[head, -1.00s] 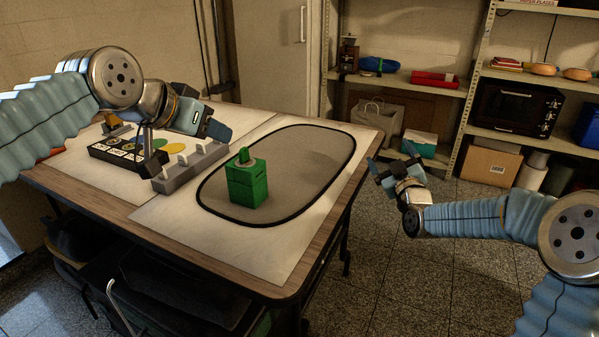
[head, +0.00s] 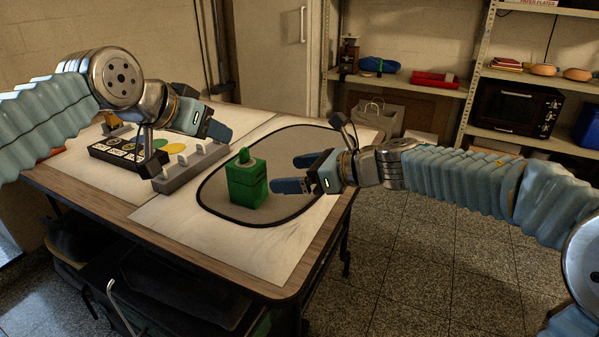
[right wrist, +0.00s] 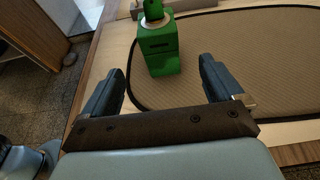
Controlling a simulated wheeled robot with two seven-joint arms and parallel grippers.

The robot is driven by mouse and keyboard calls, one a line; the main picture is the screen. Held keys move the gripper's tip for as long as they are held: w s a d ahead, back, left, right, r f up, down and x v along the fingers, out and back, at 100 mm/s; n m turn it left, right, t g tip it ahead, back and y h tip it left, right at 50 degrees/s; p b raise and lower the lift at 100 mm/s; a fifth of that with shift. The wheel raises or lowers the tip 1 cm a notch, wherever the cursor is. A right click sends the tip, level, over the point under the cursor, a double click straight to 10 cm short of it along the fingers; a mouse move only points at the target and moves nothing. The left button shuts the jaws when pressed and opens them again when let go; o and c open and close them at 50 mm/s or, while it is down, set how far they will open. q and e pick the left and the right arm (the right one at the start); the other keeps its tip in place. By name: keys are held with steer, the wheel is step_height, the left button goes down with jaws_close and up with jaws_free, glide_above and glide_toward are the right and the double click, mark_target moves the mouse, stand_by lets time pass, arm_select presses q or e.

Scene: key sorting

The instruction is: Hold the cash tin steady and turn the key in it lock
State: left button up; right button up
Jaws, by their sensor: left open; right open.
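The green cash tin (head: 246,184) stands upright on the black-edged grey mat (head: 225,212). A green key-like piece (head: 244,155) sticks up from a round collar on its top; in the right wrist view the tin (right wrist: 160,52) shows a dark slot in its side. My right gripper (head: 290,173) is open and empty, just right of the tin, fingers pointing at it. In the right wrist view the tin lies beyond and between the fingertips (right wrist: 162,72), apart from them. My left gripper (head: 222,130) is open above the grey rack, behind and left of the tin.
A grey rack (head: 190,170) with upright pegs stands left of the mat. A dark tray (head: 125,152) with coloured discs lies behind it. The mat's far part and the table's front (head: 250,250) are clear. Shelves (head: 450,85) stand well behind.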

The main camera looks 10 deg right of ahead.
mark_target(247, 177)
steer(key=x, duration=1.3)
steer(key=c, duration=1.1)
arm_select(q)
steer(key=shift+w+f, duration=0.1)
steer(key=shift+c, duration=0.3)
